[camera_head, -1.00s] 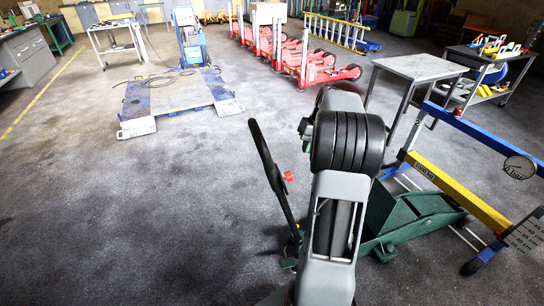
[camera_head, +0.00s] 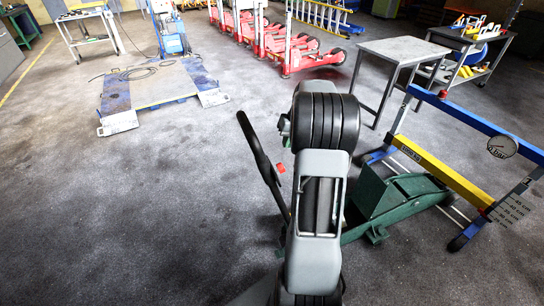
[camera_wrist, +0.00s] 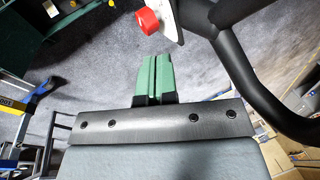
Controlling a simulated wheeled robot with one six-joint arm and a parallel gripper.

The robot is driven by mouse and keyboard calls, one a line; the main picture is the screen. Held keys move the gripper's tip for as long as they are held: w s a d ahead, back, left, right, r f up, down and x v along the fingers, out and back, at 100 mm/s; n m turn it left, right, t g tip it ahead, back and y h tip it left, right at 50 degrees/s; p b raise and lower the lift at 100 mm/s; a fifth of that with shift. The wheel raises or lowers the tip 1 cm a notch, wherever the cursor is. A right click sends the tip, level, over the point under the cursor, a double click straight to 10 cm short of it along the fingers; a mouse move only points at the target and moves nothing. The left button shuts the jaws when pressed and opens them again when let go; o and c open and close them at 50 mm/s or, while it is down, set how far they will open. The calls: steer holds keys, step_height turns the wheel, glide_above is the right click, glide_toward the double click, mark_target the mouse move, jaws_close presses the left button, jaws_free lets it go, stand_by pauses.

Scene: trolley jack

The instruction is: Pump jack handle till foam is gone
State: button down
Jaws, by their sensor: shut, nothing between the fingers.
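The green trolley jack (camera_head: 395,205) stands on the floor right of my arm in the head view. Its black handle (camera_head: 259,153) rises to the left of my arm, tilted, with a red knob (camera_head: 281,168) beside it. In the wrist view the handle (camera_wrist: 250,85) curves down the right side, and the red knob (camera_wrist: 147,21) is at the top. My gripper (camera_wrist: 157,60) is shut and empty, its green fingers just below the knob and left of the handle, apparently apart from the handle. My arm hides part of the jack. I cannot make out any foam.
A blue and yellow frame (camera_head: 440,170) with a round gauge (camera_head: 502,147) and a cm scale stands close on the right. A grey table (camera_head: 404,50) is behind it. A low lift platform (camera_head: 150,85) lies at back left. The floor at left is clear.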

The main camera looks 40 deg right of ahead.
mark_target(269, 165)
steer(key=x, duration=0.5)
steer(key=shift+p, duration=0.3)
steer(key=shift+w+a+f+p, duration=0.25)
steer(key=shift+w+a+f, duration=0.05)
steer(key=shift+a, duration=0.3)
steer(key=shift+w+a+f+p, duration=0.2)
steer(key=shift+w+a+f, duration=0.15)
steer(key=shift+a, duration=0.25)
steer(key=shift+w+a+f, duration=0.25)
steer(key=shift+w+a, duration=0.05)
steer(key=shift+a, duration=0.25)
